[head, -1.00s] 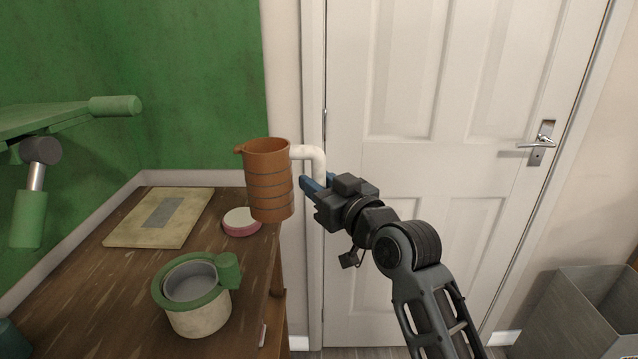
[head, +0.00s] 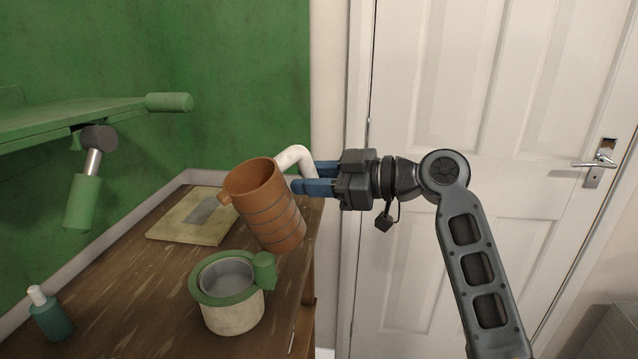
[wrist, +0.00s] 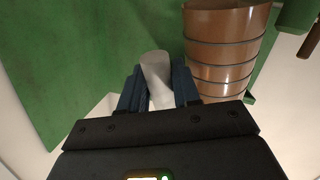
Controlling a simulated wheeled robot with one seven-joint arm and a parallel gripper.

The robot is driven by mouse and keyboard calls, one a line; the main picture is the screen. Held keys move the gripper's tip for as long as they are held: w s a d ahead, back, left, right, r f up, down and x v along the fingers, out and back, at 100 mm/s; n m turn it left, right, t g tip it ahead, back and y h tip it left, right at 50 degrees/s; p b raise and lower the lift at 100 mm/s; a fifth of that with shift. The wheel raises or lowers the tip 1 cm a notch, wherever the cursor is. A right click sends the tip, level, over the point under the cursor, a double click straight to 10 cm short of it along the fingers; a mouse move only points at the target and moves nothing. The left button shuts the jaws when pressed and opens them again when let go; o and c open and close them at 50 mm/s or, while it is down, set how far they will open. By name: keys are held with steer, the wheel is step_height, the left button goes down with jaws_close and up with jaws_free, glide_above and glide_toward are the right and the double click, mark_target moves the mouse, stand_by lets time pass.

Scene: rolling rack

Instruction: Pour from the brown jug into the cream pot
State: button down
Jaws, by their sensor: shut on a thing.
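The brown jug (head: 268,212) has dark bands, a spout on its left and a white handle (head: 296,156) on its right. My gripper (head: 312,178) is shut on the white handle and holds the jug in the air, tilted to the left. In the wrist view the blue fingers grip the handle (wrist: 157,75), with the jug (wrist: 225,55) to the right. The cream pot (head: 232,315) stands upright on the wooden table, with a green rim and a green knob; its inside looks grey. In the head view the jug is above and behind the pot, apart from it. The jug's contents are hidden.
A cream board (head: 195,226) with a grey patch lies at the back of the wooden table (head: 130,265). A teal bottle (head: 50,318) with a white cap stands at the left. A green shelf (head: 70,122) juts out above the left side. A white door (head: 480,120) is at the right.

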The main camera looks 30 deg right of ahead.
mark_target(272, 161)
steer(key=shift+s+a+r+n+g+h+p, duration=0.1)
steer(key=shift+a+r+n+g+h+p, duration=0.1)
steer(key=shift+r+n+h+p, duration=0.25)
steer(key=shift+a+r+n+g+h+p, duration=0.1)
steer(key=shift+r+n+g+h+p, duration=0.25)
steer(key=shift+n+p, duration=0.3)
steer(key=shift+a+r+n+h, duration=0.1)
steer(key=shift+r+n+h, duration=0.15)
steer(key=shift+n+h, duration=0.2)
steer(key=shift+s+a+n+h+p, duration=0.1)
steer(key=shift+a+n+h+p, duration=0.25)
steer(key=shift+n, duration=0.2)
steer(key=shift+s+a+r+n+h, duration=0.1)
steer(key=shift+a+n+h, duration=0.25)
steer(key=shift+a+h, duration=0.1)
steer(key=shift+s+a+r+n+h, duration=0.1)
steer(key=shift+a+n+h, duration=0.25)
steer(key=shift+a, duration=0.15)
steer(key=shift+s+a+r+n+h+p, duration=0.2)
steer(key=shift+a+r+n+h, duration=0.2)
steer(key=shift+a+r+h, duration=0.15)
steer(key=shift+s+a+r+n+h+p, duration=0.1)
steer(key=shift+a+r+n+h+p, duration=0.15)
steer(key=shift+a+r+n, duration=0.35)
steer(key=shift+s+a+r+n+h+p, duration=0.2)
steer(key=shift+a+r+h, duration=0.25)
steer(key=shift+a, duration=0.25)
stand_by(3.1)
